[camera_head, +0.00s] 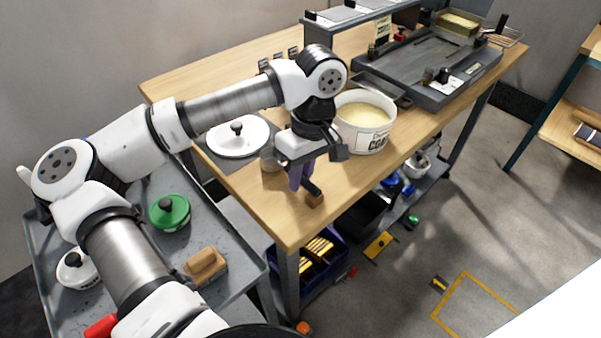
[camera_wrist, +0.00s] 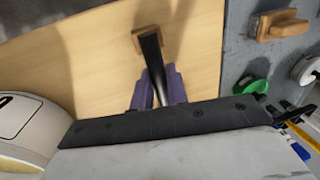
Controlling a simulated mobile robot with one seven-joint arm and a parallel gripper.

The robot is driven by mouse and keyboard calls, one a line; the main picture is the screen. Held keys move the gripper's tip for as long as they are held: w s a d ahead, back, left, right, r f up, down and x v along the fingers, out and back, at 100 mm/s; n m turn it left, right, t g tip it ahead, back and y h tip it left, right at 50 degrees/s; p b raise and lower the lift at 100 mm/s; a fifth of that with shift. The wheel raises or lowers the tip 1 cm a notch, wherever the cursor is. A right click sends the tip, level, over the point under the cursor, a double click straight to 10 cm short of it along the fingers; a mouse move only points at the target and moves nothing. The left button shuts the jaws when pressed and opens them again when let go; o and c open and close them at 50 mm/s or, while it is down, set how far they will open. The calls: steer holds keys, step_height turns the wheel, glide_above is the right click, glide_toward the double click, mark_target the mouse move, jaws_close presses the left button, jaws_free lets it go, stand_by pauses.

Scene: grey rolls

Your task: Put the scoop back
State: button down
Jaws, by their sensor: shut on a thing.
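My gripper (camera_head: 301,177), with purple fingers, is shut on the dark handle of the scoop (camera_head: 313,192), over the front part of the wooden bench. In the wrist view the black handle (camera_wrist: 151,52) runs out from between the fingers to a square wooden end. A grey metal cup-like part shows just left of the gripper in the head view, probably the scoop's bowl; my gripper partly covers it. A white labelled tub (camera_head: 347,133) with pale yellow contents stands open, right of and behind my gripper.
A white lid (camera_head: 252,146) with a black knob lies on a dark mat left of my gripper. A grey tray station (camera_head: 400,88) fills the bench's back right. A grey cart (camera_head: 180,255) at left holds a green lidded pot (camera_head: 170,214) and a wooden-handled block (camera_head: 205,264).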

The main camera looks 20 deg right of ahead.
steer(key=shift+f, duration=0.15)
steer(key=c, duration=1.4)
jaws_free()
steer(key=r, duration=0.4)
steer(key=d+r, duration=0.1)
steer(key=r, duration=0.3)
steer(key=d+r, duration=0.1)
steer(key=r, duration=0.3)
steer(key=shift+w+d+r, duration=0.1)
steer(key=shift+w, duration=0.3)
